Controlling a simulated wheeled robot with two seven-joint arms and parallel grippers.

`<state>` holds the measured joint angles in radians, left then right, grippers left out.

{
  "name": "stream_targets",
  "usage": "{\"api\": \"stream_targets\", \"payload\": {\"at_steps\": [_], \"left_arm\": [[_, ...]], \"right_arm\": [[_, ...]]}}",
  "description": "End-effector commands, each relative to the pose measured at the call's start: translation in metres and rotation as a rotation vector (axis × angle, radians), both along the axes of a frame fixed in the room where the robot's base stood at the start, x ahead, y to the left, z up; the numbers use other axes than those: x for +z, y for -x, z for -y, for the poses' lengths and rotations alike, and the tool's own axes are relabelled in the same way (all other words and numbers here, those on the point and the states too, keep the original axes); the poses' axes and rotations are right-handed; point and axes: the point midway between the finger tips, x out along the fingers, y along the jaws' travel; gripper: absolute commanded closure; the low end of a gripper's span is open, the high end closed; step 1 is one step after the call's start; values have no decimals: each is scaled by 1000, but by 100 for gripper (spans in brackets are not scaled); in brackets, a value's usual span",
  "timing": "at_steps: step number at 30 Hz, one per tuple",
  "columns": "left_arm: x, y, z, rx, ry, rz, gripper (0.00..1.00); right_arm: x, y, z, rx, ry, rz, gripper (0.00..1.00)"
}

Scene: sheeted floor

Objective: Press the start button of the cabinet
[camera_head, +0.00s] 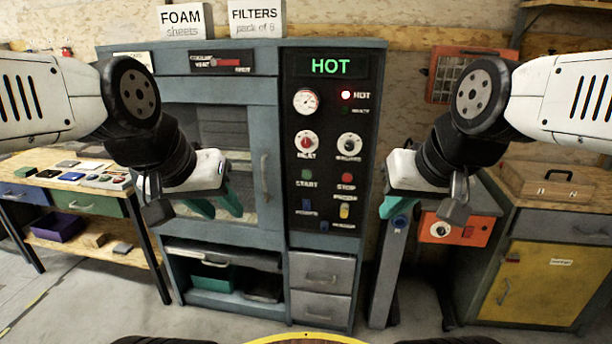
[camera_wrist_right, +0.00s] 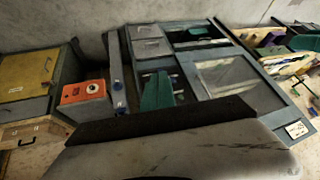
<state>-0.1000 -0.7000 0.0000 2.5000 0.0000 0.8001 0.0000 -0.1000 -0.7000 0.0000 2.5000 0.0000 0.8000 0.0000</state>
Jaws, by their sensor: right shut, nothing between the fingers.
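The cabinet (camera_head: 228,240) stands straight ahead, blue-grey, with a black control panel on its right half. The green start button (camera_head: 306,174) sits left of the red stop button (camera_head: 347,177), with the label START below it. Neither gripper touches a button.
Knobs, a gauge (camera_head: 306,101), a yellow switch (camera_head: 344,211) and blue buttons share the panel. A grey post with a blue button (camera_head: 398,224) and an orange box (camera_head: 455,230) stand at right. A workbench (camera_head: 70,183) is at left. Signs stand on top of the cabinet.

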Motion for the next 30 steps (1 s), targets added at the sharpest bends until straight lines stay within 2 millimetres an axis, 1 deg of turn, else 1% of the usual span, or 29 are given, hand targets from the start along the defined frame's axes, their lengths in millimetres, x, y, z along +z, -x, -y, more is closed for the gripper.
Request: {"api": "stream_targets", "payload": {"at_steps": [18,21,23,26,29,30], "left_arm": [[0,0,0,0,0,0,64],[0,0,0,0,0,0,64],[0,0,0,0,0,0,64],[0,0,0,0,0,0,64],[0,0,0,0,0,0,64],[0,0,0,0,0,0,64]], "right_arm": [[0,0,0,0,0,0,100],[0,-3,0,0,4,0,100],[-1,-9,0,-1,15,2,100],[-5,-28,0,3,46,8,100],[-12,-58,-1,14,88,21,100],[-16,-72,-3,23,106,29,100]]}}
